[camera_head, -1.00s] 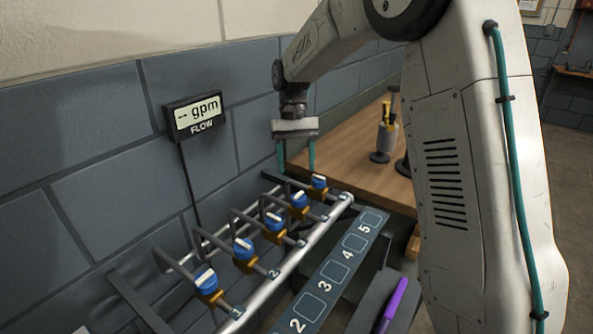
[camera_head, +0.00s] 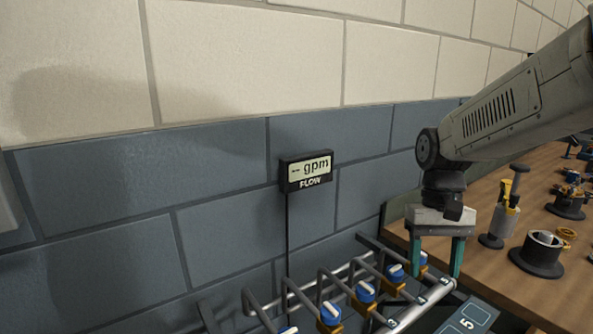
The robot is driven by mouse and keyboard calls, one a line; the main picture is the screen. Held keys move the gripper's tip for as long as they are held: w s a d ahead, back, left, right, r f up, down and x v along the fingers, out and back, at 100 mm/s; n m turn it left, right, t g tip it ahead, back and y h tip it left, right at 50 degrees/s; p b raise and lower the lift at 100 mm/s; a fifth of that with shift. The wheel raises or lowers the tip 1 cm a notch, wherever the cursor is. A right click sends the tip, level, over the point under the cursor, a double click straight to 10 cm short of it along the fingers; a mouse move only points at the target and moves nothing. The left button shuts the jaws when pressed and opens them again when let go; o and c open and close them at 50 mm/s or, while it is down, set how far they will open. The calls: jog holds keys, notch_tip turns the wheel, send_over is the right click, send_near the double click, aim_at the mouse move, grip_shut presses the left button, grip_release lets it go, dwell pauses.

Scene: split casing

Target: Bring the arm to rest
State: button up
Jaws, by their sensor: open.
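My arm comes in from the upper right and bends down at its wrist. My gripper (camera_head: 437,276) points downward with its two teal fingers apart and nothing between them. It hangs at the right end of the row of blue-knobbed valves (camera_head: 365,291), in front of the wooden workbench. One blue knob shows beside its left finger; I cannot tell whether they touch.
A flow meter (camera_head: 307,169) reading "-- gpm" is on the block wall. Pipes and several valves run along the bottom. The wooden bench (camera_head: 541,206) holds a tool cup (camera_head: 503,219) and a dark round fixture (camera_head: 539,253). The space left of the meter is clear.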

jog(key=s+r+t, duration=0.1)
jog(key=s+t, duration=0.1)
jog(key=s, duration=0.7)
jog(key=s+d+r+t, duration=0.1)
jog(key=s+r+t, duration=0.1)
jog(key=s, duration=0.8)
jog(key=shift+r+n+t, duration=0.2)
jog(key=shift+n+t, duration=0.1)
jog(key=shift+n, duration=0.1)
jog(key=shift+s, duration=0.1)
dwell(0.8)
